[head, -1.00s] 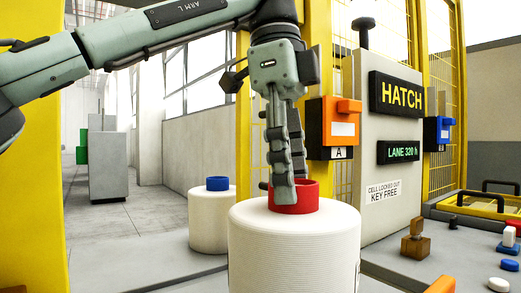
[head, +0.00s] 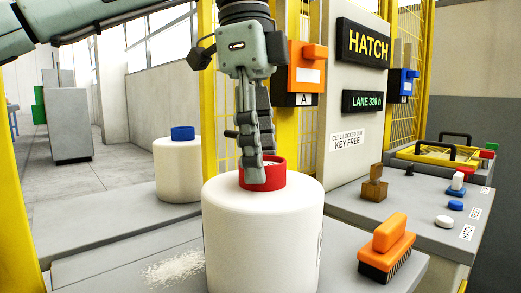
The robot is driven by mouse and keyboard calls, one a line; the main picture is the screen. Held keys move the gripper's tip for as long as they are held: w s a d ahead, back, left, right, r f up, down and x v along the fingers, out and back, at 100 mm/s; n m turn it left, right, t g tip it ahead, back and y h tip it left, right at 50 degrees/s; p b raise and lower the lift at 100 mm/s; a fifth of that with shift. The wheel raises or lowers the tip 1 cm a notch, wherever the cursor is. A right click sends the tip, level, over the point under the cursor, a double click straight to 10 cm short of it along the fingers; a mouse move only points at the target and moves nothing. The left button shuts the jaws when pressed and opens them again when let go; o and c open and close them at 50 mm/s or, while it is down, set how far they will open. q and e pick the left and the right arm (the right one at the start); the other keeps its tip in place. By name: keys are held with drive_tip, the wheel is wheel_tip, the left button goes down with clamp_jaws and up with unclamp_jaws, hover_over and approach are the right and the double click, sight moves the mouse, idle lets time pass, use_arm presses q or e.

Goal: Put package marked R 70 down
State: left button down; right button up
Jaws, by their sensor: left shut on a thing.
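A large white yarn package (head: 262,235) with a red core tube (head: 263,180) stands upright in the middle of the head view. Its lower end is cut off by the bottom edge of the picture, so I cannot tell whether it touches the grey surface. A marking shows only as a sliver at its right edge and is unreadable. My left gripper (head: 254,168) points down from above and is shut on the rim of the red tube. My right gripper is not in view.
Another white package with a blue tube (head: 178,170) stands behind left. White powder (head: 173,269) lies on the grey surface left of the held package. An orange brush (head: 387,247) lies to the right. A wooden stamp (head: 374,185) and yellow tray (head: 440,156) sit farther right.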

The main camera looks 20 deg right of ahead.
use_arm(q)
drive_tip(key=c, duration=0.6)
unclamp_jaws()
drive_tip(key=shift+c, duration=0.2)
